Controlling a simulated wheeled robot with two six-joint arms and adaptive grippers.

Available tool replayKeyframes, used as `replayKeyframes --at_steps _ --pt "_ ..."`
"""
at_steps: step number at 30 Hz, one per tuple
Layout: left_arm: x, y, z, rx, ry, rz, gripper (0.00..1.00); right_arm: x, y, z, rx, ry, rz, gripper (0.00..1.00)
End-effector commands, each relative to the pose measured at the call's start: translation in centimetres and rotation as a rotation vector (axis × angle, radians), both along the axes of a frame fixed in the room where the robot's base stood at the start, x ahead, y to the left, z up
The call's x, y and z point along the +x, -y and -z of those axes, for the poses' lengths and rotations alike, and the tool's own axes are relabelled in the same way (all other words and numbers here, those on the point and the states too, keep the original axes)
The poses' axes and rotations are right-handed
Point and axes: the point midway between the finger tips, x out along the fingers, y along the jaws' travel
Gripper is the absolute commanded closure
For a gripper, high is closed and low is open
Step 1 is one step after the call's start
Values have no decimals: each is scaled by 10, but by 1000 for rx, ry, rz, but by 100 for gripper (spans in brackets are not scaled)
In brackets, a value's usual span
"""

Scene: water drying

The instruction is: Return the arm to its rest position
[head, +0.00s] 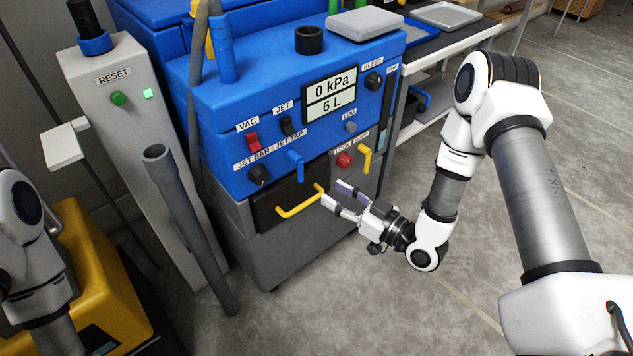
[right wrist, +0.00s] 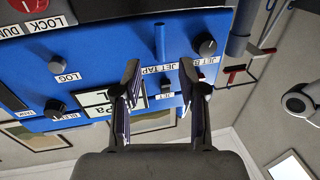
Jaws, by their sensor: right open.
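My right gripper (head: 331,193) is open, just right of the yellow drawer handle (head: 301,202) on the front of the blue machine (head: 270,85). In the head view I cannot tell whether a fingertip touches the handle. In the right wrist view the two fingers (right wrist: 159,75) stand apart with nothing held between them. Behind them is the blue panel, upside down, with a blue tap lever (right wrist: 160,42) and black knobs. The display reads 0 kPa and 6 L. Part of my left arm shows at the left edge of the head view; its gripper is outside the picture.
A grey RESET post (head: 130,130) with a green button stands left of the machine. A grey pipe (head: 185,215) leans in front of it. A yellow case (head: 95,270) is at lower left. A shelf with trays (head: 442,15) is behind right. The floor (head: 400,310) at front centre is clear.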

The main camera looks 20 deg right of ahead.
Motion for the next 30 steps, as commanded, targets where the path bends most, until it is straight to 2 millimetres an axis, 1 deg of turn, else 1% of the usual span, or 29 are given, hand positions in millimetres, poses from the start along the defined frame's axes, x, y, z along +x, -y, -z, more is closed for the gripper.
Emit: replayKeyframes --at_steps 1,4,18,20,22,23,24,25,26,27,29,30 --pt "0 0 0 0 0 0 60 -5 4 0 3 -2 3 59" --pt "0 0 0 0 0 0 60 -12 6 0 1 0 0 59" --pt "0 0 0 0 0 0 60 -13 7 1 0 -1 -2 59" --pt "0 0 0 0 0 0 60 -15 1 6 -4 -12 -16 59" --pt "0 0 0 0 0 0 60 -24 -19 17 -18 -44 -65 59" --pt "0 0 0 0 0 0 60 -30 -30 27 -35 -79 -81 59" --pt "0 0 0 0 0 0 60 -40 -42 48 -80 -162 -87 59" --pt "0 0 0 0 0 0 60 -48 -47 67 -120 -244 -84 59" --pt "0 0 0 0 0 0 60 -59 -50 87 -161 -339 -76 59" --pt "0 0 0 0 0 0 60 -76 -51 114 -217 -471 -57 59" --pt "0 0 0 0 0 0 60 -104 -46 147 -288 -666 -16 59" --pt "0 0 0 0 0 0 60 -123 -39 165 -329 -784 18 59"
